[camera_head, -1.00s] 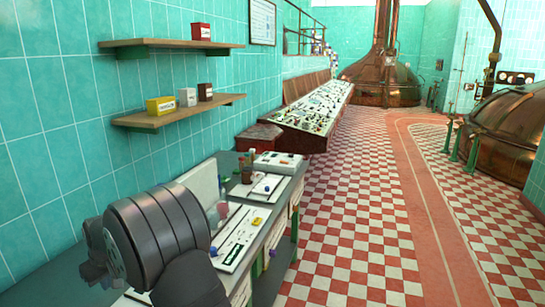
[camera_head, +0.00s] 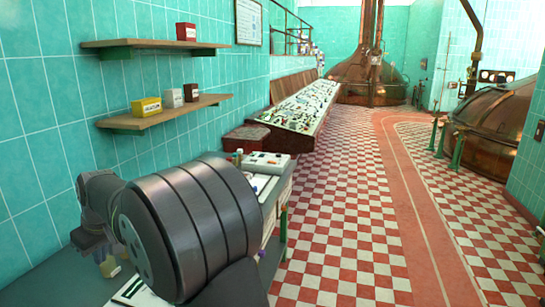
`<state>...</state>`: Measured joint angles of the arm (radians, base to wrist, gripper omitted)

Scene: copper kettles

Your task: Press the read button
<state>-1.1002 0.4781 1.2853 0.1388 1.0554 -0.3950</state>
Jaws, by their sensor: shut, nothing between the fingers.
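The read button cannot be made out in this view. My dark, banded arm link covers most of the grey bench (camera_head: 52,285) in the foreground. Part of a white panel with green markings (camera_head: 140,290) shows below the link at the bottom left. A strip of another white panel with a blue part (camera_head: 262,184) shows beyond the link.
A white device (camera_head: 265,162) stands at the bench's far end. Above are two wooden shelves, the lower one (camera_head: 150,119) holding small boxes. A long control console (camera_head: 297,110) runs along the wall. Copper kettles (camera_head: 495,125) stand right and back. The checkered floor (camera_head: 350,220) is clear.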

